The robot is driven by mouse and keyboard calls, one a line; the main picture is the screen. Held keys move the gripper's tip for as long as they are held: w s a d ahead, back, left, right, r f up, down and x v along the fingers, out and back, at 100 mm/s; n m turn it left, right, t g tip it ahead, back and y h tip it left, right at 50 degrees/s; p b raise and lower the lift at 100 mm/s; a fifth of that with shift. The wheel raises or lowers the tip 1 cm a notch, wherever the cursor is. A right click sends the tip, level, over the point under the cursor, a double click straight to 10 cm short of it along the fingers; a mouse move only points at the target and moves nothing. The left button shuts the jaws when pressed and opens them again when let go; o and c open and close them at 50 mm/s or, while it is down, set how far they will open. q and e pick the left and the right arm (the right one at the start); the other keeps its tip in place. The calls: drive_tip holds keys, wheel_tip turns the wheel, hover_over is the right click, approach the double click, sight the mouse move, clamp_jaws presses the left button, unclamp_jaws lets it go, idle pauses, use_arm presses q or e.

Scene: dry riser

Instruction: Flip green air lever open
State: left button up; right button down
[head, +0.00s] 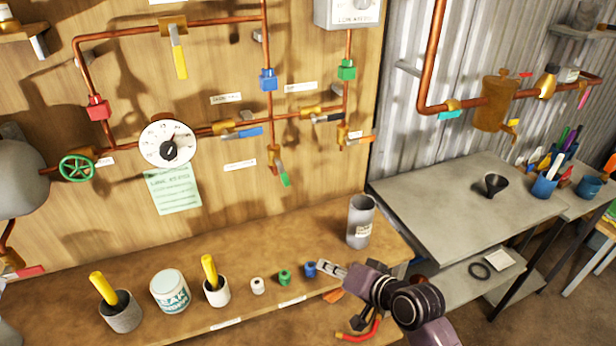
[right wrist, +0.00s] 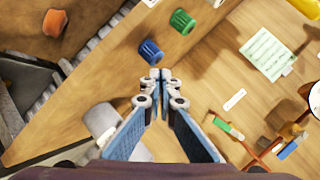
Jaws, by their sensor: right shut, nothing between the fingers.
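A green-handled lever (head: 284,179) hangs from a brass valve at the bottom of a copper pipe on the wooden wall, tilted down to the right. In the right wrist view the green lever (right wrist: 229,129) lies right of my gripper, apart from it. My right gripper (head: 328,268) is over the wooden bench, below and right of the lever. Its fingers (right wrist: 160,76) are shut with nothing between them, pointing near a small blue knurled cap (head: 310,269). My left gripper is not in view.
A green cap (head: 284,276) and a white cap (head: 257,285) stand on the bench (head: 240,325) beside the blue one. A grey cylinder (head: 361,222) stands behind my gripper. A blue lever (head: 248,132) and a pressure gauge (head: 168,143) are up left of the green lever.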

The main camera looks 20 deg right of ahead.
sight(287, 179)
drive_tip(key=w+d+r+m+t, duration=0.3)
drive_tip(key=r, duration=0.5)
drive_tip(key=w+d+r+m+t, duration=0.2)
drive_tip(key=w+r, duration=0.2)
drive_tip(key=r, duration=0.5)
drive_tip(key=w+a+f+p, duration=0.2)
drive_tip(key=w+a+p, duration=0.2)
drive_tip(key=w, duration=0.5)
drive_tip(key=shift+a+y, duration=0.4)
drive_tip(key=shift+a, duration=0.8)
drive_tip(key=shift+s+a+f+m+t+b, duration=0.1)
drive_tip(key=shift+a+f+m+t+b, duration=0.2)
drive_tip(key=shift+a+f+m+b, duration=0.55)
drive_tip(key=shift+r+m, duration=0.35)
drive_tip(key=shift+m, duration=0.5)
drive_tip(key=shift+r, duration=0.1)
